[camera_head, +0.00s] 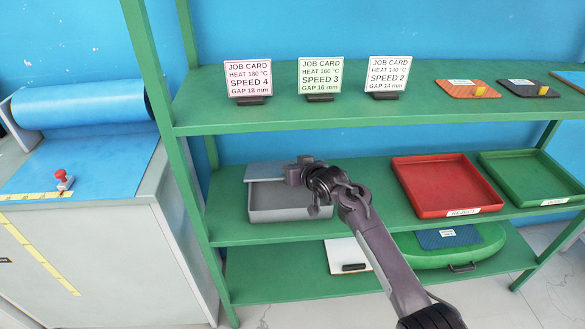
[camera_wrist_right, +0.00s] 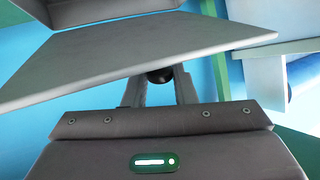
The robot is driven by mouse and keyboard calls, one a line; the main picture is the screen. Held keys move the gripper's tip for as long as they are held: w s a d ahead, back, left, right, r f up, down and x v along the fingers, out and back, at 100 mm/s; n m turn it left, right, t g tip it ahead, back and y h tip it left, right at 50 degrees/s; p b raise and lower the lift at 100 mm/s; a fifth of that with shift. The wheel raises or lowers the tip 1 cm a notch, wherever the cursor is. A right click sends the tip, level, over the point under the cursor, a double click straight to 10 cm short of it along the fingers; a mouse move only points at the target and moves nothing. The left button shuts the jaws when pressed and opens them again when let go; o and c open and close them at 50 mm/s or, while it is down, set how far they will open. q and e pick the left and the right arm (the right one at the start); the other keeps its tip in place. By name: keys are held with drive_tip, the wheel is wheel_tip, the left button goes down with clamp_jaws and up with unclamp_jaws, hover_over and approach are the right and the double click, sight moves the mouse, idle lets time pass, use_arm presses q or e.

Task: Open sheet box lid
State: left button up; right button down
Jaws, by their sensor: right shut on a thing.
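The grey sheet box (camera_head: 285,214) stands on the middle green shelf in the head view, and part of its inside shows. Its flat grey lid (camera_head: 262,171) is at the back left of the box top, raised along the rear. My right gripper (camera_head: 297,173) is at the lid, partly covering it and the box. In the right wrist view, my gripper's fingers (camera_wrist_right: 160,83) are shut on a dark round knob (camera_wrist_right: 160,76) on the lid (camera_wrist_right: 150,50). The box (camera_wrist_right: 90,12) shows at the top there, with a gap between it and the lid. My left gripper is not in view.
A red tray (camera_head: 432,187) and a green tray (camera_head: 530,180) stand right of the box. Job cards (camera_head: 320,78) stand on the shelf above. A green shelf post (camera_head: 185,180) is close left of the box.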

drive_tip(key=shift+w+r, duration=0.3)
drive_tip(key=shift+r, duration=0.3)
drive_tip(key=shift+w+r+p, duration=0.5)
drive_tip(key=shift+w+r, duration=0.3)
drive_tip(key=shift+r, duration=0.1)
drive_tip(key=c, duration=1.2)
unclamp_jaws()
drive_tip(key=shift+f, duration=0.15)
drive_tip(key=shift+s, duration=0.1)
drive_tip(key=v, duration=0.7)
drive_tip(key=shift+r, duration=0.35)
drive_tip(key=shift+s+d, duration=0.15)
drive_tip(key=shift+c, duration=0.3)
